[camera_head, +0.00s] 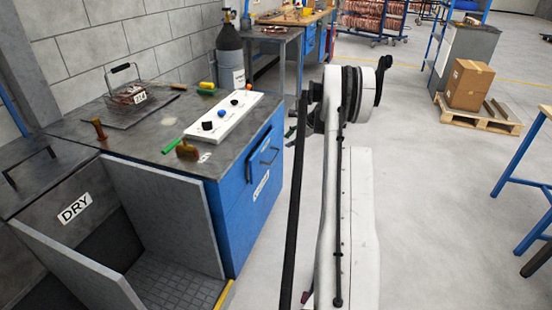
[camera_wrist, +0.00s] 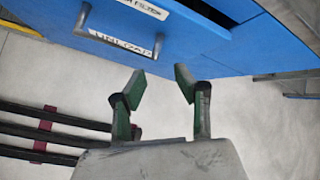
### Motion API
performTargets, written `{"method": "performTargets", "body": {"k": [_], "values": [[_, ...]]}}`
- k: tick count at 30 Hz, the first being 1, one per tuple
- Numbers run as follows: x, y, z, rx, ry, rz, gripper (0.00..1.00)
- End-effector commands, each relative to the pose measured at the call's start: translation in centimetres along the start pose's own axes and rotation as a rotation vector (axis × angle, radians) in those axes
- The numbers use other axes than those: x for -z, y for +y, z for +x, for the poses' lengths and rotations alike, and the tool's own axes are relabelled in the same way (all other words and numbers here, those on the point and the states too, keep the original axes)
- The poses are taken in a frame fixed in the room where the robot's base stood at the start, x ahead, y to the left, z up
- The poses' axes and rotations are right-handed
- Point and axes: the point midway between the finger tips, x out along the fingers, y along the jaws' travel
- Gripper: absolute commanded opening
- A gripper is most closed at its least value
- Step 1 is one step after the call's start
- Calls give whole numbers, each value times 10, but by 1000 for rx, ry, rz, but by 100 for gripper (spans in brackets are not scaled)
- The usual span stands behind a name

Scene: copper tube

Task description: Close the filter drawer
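The blue drawer unit (camera_head: 250,205) is under the dark worktop in the head view. A drawer front with a dark bar handle (camera_head: 268,154) and a white label is on its right-hand face. In the wrist view, blue drawer fronts (camera_wrist: 190,42) fill the top, with a metal handle (camera_wrist: 122,40) and two white labels, only partly readable. A dark gap (camera_wrist: 212,10) shows beside the upper front, so a drawer appears partly open. My gripper (camera_wrist: 158,80) is open and empty, its two green-tipped fingers apart and short of the drawer fronts. In the head view my gripper (camera_head: 291,121) is partly hidden by my arm.
On the worktop (camera_head: 130,125) are a wire basket (camera_head: 130,92), a white panel with knobs (camera_head: 224,117) and small tools. A dark gas cylinder (camera_head: 230,58) stands behind. A grey bin labelled DRY (camera_head: 75,209) is at left.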

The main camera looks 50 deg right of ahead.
Motion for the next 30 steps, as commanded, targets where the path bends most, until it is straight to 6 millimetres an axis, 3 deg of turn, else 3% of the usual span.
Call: {"method": "performTargets", "body": {"k": [6, 16, 23, 30], "values": [[17, 57, 12, 265, -123, -330, 30], [16, 127, -17, 658, -86, -710, 30], [11, 140, -27, 741, -52, -786, 30], [2, 123, -4, 741, -54, -789, 30]]}}
